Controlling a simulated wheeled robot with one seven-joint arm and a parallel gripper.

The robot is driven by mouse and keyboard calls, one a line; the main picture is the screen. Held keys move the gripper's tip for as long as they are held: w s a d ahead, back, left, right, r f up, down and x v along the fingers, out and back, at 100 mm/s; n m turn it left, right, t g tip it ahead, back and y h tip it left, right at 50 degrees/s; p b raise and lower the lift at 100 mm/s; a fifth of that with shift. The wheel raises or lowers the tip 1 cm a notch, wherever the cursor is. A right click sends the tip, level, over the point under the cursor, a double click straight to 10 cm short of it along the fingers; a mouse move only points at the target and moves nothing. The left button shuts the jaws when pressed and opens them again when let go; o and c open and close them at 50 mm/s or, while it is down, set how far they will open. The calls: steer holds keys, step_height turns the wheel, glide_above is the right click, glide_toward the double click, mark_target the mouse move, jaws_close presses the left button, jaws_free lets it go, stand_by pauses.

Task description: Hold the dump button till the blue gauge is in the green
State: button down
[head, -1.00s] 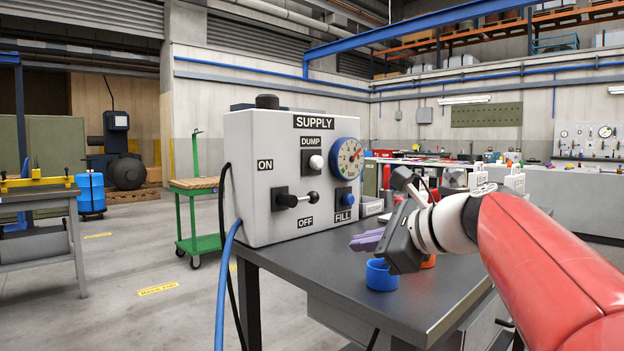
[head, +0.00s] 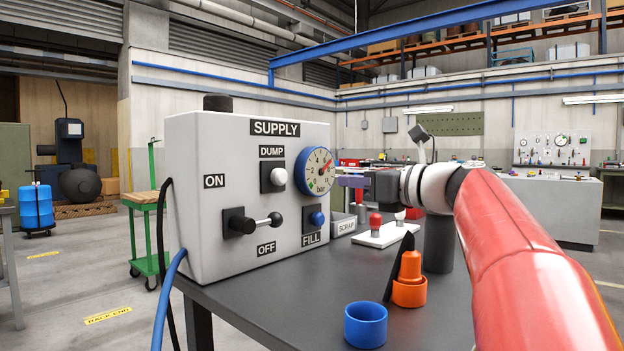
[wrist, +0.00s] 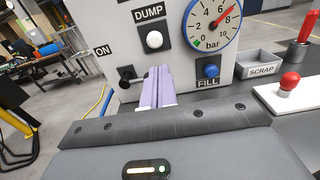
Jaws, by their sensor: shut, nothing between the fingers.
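The white dump button (head: 279,176) sits in a dark square plate under the DUMP label on the grey supply box (head: 190,150); it also shows in the wrist view (wrist: 154,40). The blue-rimmed gauge (head: 314,171) is right of it. Its red needle points to the upper right, near 8 in the wrist view (wrist: 212,22), away from the green patch at the dial's lower left. My gripper (head: 346,181) is shut and empty, right of the box front in the head view. In the wrist view its purple fingers (wrist: 158,72) point at the panel, tips just below the dump button; contact is not visible.
The blue fill button (head: 317,218) and the black-knobbed ON/OFF lever (head: 262,222) are below on the same panel.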

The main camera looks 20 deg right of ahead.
mark_target(288, 176)
steer(key=p+x, duration=0.1)
steer(key=x, duration=1.2)
steer(key=shift+w+a, duration=0.25)
steer(key=shift+w, duration=0.1)
